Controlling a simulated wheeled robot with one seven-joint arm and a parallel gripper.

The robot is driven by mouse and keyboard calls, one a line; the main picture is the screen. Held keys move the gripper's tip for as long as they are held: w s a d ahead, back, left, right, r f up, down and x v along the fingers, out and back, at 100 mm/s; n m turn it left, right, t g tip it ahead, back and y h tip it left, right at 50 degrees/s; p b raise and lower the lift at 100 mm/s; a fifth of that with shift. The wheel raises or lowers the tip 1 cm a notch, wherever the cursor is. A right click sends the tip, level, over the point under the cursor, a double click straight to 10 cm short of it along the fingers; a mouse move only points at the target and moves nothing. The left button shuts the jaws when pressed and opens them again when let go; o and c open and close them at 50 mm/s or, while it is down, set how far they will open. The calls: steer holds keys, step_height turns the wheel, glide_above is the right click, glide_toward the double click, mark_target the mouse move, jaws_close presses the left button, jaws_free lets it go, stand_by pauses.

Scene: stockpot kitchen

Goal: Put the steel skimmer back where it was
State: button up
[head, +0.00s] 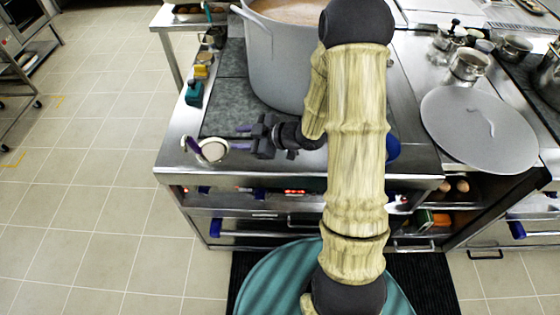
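A small round pale-faced piece with a dark rim (212,150) and a purple handle (193,145) is at the front left corner of the steel counter. It looks like the steel skimmer, perhaps on a rest; I cannot tell the two apart at this size. My gripper (237,137) points left over the counter, just right of this piece. Its two fingers are spread, with a gap between them, and nothing shows in the gap. The lower fingertip appears close to the round piece; I cannot tell whether they touch.
A large stockpot (272,65) stands on the dark cooktop (226,110) behind my gripper. Green (194,93) and yellow (201,71) items line the left edge. A big round lid (478,130) lies on the right counter. Open tiled floor (90,170) is at left.

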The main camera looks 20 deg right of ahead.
steer(key=d+r+m+h, duration=0.2)
steer(key=d+m+h, duration=0.3)
steer(key=h, duration=0.2)
steer(key=s+d+r+m+g+h, duration=0.1)
steer(key=s+m, duration=0.3)
steer(key=s, duration=0.4)
steer(key=s+d+r+m+g+h, duration=0.1)
steer(key=s+m+g, duration=0.3)
steer(key=s, duration=0.4)
steer(key=shift+s+r+m+h, duration=0.4)
steer(key=shift+r+m+h, duration=0.4)
steer(key=shift+r, duration=0.05)
steer(key=shift+r, duration=0.15)
steer(key=shift+r, duration=0.15)
steer(key=shift+d, duration=0.1)
